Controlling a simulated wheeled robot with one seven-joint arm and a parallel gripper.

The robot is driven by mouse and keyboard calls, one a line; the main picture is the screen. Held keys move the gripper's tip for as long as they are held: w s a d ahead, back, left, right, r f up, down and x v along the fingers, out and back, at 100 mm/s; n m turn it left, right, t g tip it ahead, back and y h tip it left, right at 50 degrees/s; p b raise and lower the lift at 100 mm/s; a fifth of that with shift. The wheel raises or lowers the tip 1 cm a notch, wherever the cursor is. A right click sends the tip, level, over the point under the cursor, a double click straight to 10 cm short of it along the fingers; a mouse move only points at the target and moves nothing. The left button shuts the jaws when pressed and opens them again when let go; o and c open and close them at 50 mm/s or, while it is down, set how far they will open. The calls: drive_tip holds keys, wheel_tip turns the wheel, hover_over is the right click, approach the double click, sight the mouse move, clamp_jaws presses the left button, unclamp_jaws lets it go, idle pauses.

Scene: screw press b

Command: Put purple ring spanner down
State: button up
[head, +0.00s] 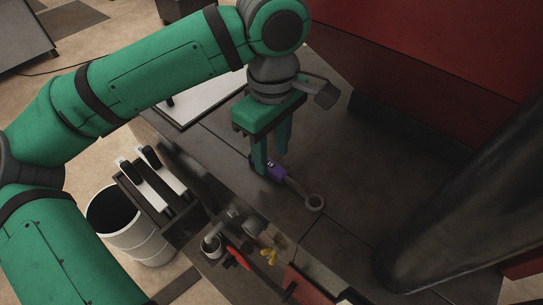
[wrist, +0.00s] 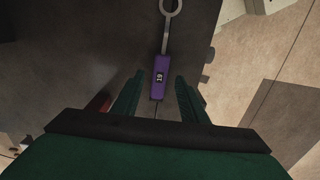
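The purple ring spanner (head: 277,173) has a purple handle with a white number label and a grey shaft with a ring end. It appears to lie flat on the dark work surface (head: 335,150), ring toward the lower right in the head view. My gripper (head: 272,162) points down over the handle end. In the wrist view the spanner (wrist: 160,75) points straight ahead, its handle between my two green fingers. The fingers are apart, with a visible gap on each side of the handle. The near end of the handle shows between them.
A dark rack with white-handled tools (head: 152,185), a white bin (head: 140,235) and a holder with tools (head: 232,250) are along the surface's lower-left edge. A red machine body (head: 430,60) is at the back right, and a large dark column stands right. Bare surface lies between.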

sight(272, 165)
wheel_tip(272, 165, up, 9)
drive_tip(key=shift+r, duration=0.2)
idle(0.6)
